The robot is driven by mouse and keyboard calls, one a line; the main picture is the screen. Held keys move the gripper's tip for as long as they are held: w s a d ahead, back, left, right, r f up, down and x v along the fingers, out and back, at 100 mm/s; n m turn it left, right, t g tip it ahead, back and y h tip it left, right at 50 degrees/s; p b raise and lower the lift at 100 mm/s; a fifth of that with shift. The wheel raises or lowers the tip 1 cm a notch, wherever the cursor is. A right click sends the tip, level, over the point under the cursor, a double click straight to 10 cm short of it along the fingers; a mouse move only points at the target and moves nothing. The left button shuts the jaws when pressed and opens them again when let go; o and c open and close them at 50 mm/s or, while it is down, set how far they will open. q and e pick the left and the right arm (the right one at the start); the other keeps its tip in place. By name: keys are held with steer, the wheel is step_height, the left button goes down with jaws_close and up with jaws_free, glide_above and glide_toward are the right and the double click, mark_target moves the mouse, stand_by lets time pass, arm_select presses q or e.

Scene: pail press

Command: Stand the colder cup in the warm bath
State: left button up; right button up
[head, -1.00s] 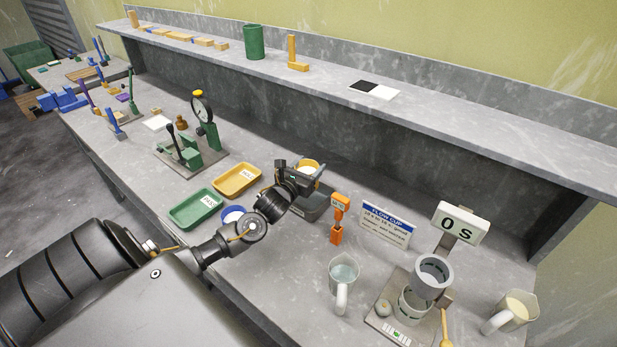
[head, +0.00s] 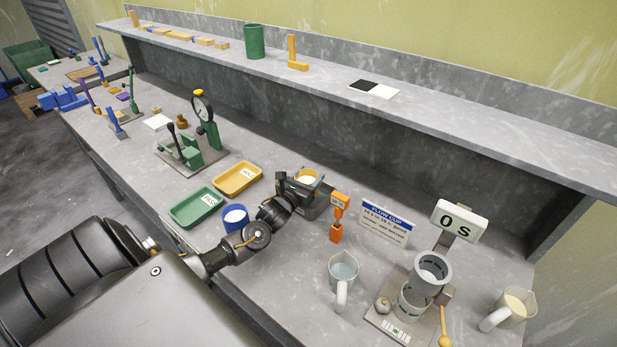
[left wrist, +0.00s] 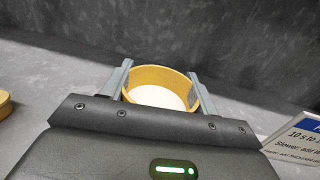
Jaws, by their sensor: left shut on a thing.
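A yellow cup (head: 311,174) with pale contents is gripped between the two fingers of my left gripper (head: 303,181). It also shows upright between the fingers in the left wrist view (left wrist: 158,78). The grey bath (head: 320,208) is right at the cup, partly hidden by my gripper; I cannot tell whether the cup touches its floor. A blue cup (head: 235,218) with white contents stands on the bench left of my left wrist. An orange thermometer-like device (head: 337,218) stands right of the bath. My right gripper is out of view.
Green (head: 198,207) and yellow (head: 237,179) trays lie to the left. A flow cup sign (head: 386,224), a water jug (head: 343,275), a flow cup stand (head: 430,272) with a timer (head: 460,221), and another jug (head: 511,311) are to the right. A shelf (head: 450,122) runs behind.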

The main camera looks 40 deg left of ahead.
arm_select(q)
steer(key=shift+s+d+f, duration=0.15)
steer(key=shift+s+f, duration=0.05)
steer(key=shift+f, duration=0.4)
steer(key=o, duration=0.8)
steer(key=shift+f, duration=0.15)
steer(key=o, duration=0.3)
steer(key=shift+d+f, duration=0.15)
steer(key=shift+r+p, duration=0.3)
steer(key=shift+r, duration=0.15)
steer(key=shift+s+f, duration=0.1)
steer(key=shift+s, duration=0.15)
steer(key=s, duration=0.3)
steer(key=s+b, duration=0.1)
steer(key=s, duration=0.2)
steer(key=s+d+b, duration=0.1)
steer(key=s, duration=0.2)
steer(key=shift+s+r, duration=0.35)
steer(key=shift+r, duration=0.05)
steer(key=shift+s+d+r, duration=0.1)
steer(key=shift+s+r, duration=0.1)
steer(key=shift+s, duration=0.45)
